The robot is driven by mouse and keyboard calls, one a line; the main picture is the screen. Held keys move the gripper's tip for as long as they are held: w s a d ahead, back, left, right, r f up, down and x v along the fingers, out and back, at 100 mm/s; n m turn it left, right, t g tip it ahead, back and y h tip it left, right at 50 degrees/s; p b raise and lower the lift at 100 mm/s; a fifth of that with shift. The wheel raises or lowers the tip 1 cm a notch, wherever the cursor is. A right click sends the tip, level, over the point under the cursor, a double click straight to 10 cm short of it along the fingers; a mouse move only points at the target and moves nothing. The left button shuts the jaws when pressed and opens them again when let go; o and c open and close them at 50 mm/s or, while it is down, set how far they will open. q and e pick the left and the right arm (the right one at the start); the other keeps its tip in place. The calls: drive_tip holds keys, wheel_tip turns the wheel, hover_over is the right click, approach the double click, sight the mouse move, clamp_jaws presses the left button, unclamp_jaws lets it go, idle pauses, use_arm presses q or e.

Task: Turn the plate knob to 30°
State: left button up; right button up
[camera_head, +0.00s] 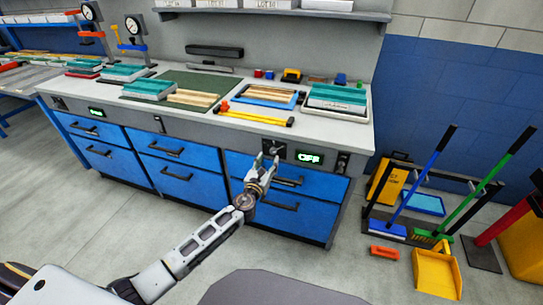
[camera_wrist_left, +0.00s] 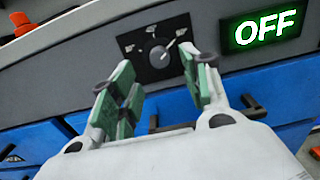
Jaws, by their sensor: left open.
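The plate knob is a small grey dial on a black panel on the bench front. It shows in the left wrist view (camera_wrist_left: 159,56), with tick marks and small icons around it; its exact angle is hard to read. In the head view the knob (camera_head: 275,150) lies just beyond my left gripper (camera_head: 267,160). A green-lit display (camera_wrist_left: 264,28) right of the knob reads OFF; it also shows in the head view (camera_head: 308,158). My left gripper is open, its green-padded fingers (camera_wrist_left: 155,90) on either side of and below the knob, apart from it. My right gripper is not visible.
Blue drawers with black handles (camera_head: 285,181) lie under the panel. The worktop (camera_head: 210,118) holds teal and wooden stacks and a yellow-handled tool (camera_head: 258,117). Brooms and a yellow dustpan (camera_head: 436,273) stand at right. The floor in front is mostly clear.

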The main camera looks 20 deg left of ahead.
sight(273, 153)
use_arm(q)
drive_tip(key=shift+w, duration=1.55)
drive_tip(key=shift+w+d+b, duration=0.1)
drive_tip(key=shift+w+b, duration=0.25)
drive_tip(key=shift+w, duration=0.6)
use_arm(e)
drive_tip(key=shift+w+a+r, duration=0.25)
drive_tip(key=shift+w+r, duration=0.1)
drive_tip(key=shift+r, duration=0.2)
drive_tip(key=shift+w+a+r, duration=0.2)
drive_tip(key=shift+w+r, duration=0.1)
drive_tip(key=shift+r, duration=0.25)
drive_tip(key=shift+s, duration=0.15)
